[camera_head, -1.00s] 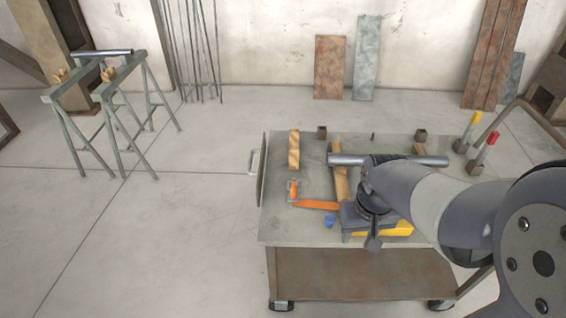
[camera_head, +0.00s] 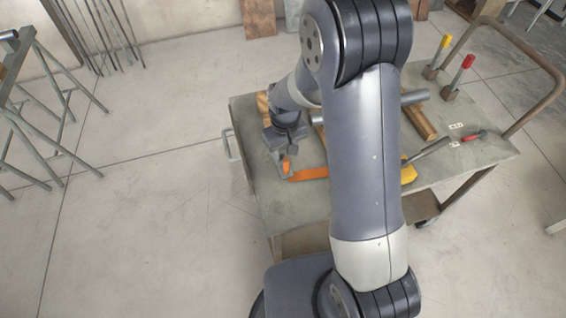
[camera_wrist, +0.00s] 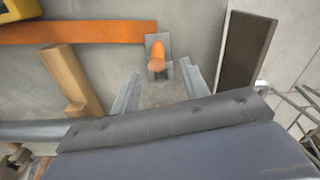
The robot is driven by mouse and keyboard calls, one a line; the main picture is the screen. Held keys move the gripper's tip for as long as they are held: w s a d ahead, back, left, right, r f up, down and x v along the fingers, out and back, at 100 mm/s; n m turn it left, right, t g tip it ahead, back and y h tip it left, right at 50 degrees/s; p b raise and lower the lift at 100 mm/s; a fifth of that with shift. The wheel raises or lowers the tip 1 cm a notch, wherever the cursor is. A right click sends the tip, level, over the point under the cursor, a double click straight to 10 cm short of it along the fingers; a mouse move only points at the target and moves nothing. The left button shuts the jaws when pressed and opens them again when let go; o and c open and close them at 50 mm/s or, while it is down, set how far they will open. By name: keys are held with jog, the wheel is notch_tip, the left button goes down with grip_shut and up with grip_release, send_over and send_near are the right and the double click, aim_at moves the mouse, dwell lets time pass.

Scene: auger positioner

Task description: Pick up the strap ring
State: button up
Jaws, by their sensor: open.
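The strap ring (camera_wrist: 155,57), an orange loop-like piece on a small grey metal plate, shows at the top centre of the wrist view. In the head view its orange part (camera_head: 286,164) shows just below my gripper (camera_head: 281,150). An orange strap (camera_wrist: 85,32) runs left from it in the wrist view; the strap (camera_head: 308,174) lies on the cart top in the head view. In the wrist view my gripper (camera_wrist: 161,70) is open, its two fingers apart on either side below the ring, with nothing held between them. My arm hides part of the cart.
The grey cart top (camera_head: 295,205) carries wooden blocks (camera_head: 419,122), a steel pipe (camera_head: 413,97), a yellow tool (camera_head: 408,174) and upright yellow-handled (camera_head: 445,42) and red-handled (camera_head: 467,62) pieces. A dark panel (camera_wrist: 245,50) stands right of the ring in the wrist view.

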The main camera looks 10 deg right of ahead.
aim_at(286, 159)
jog(key=shift+d+f+p, duration=0.15)
jog(key=shift+f+p, duration=0.3)
jog(key=shift+f, duration=2.4)
jog(key=shift+s, duration=0.1)
jog(key=shift+c, duration=0.3)
grip_shut()
